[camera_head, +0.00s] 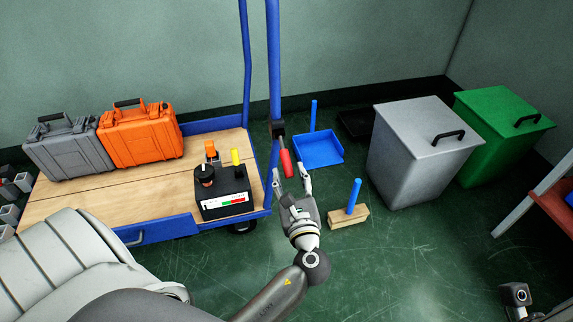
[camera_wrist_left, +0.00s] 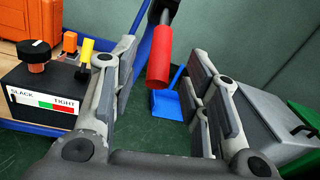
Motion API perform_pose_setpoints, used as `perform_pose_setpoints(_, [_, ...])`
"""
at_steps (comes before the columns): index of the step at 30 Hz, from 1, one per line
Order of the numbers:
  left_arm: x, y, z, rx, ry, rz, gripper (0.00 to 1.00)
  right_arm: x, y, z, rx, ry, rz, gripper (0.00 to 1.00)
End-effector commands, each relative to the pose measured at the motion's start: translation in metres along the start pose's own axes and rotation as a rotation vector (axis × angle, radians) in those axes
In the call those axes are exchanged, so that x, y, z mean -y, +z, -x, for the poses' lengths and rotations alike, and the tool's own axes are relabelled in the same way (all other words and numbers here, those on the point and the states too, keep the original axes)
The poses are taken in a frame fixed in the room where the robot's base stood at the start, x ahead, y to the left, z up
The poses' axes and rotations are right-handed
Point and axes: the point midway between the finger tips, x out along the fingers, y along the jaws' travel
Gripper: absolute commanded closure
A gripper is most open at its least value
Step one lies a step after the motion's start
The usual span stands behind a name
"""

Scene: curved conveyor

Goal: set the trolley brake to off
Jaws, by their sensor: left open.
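The trolley (camera_head: 75,205) has a wooden deck and a blue frame with upright posts. A lever with a red handle (camera_head: 286,163) sits on a black bracket (camera_head: 277,128) on the nearer post and points down toward me. My left gripper (camera_head: 292,179) is open, with its fingers on either side of the red handle's lower end. In the left wrist view the red handle (camera_wrist_left: 159,58) hangs between the open fingers (camera_wrist_left: 160,85), nearer the upper side; I see no clear contact. My right gripper is not in view.
A black box (camera_head: 222,188) with a SLACK/TIGHT scale and knobs stands on the deck beside orange (camera_head: 140,137) and grey (camera_head: 70,150) cases. A blue dustpan (camera_head: 318,150), a brush (camera_head: 348,215), a grey bin (camera_head: 420,155) and a green bin (camera_head: 505,125) stand to the right.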

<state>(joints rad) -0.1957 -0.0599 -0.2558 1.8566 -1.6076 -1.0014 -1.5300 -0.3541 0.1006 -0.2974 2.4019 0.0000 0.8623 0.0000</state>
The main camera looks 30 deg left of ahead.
Motion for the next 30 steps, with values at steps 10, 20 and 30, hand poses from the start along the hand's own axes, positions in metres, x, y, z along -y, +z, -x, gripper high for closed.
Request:
perform_pose_setpoints(10, [0.0, -0.001, -0.05, 0.0, -0.001, 0.0, 0.57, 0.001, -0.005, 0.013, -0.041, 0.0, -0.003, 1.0])
perform_pose_setpoints(20, [0.0, 0.0, -0.056, -0.001, -0.001, -0.001, 0.57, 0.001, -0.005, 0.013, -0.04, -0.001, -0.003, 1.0])
perform_pose_setpoints(30, [0.0, -0.001, -0.056, -0.002, -0.001, 0.0, 0.95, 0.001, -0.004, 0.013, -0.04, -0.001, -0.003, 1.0])
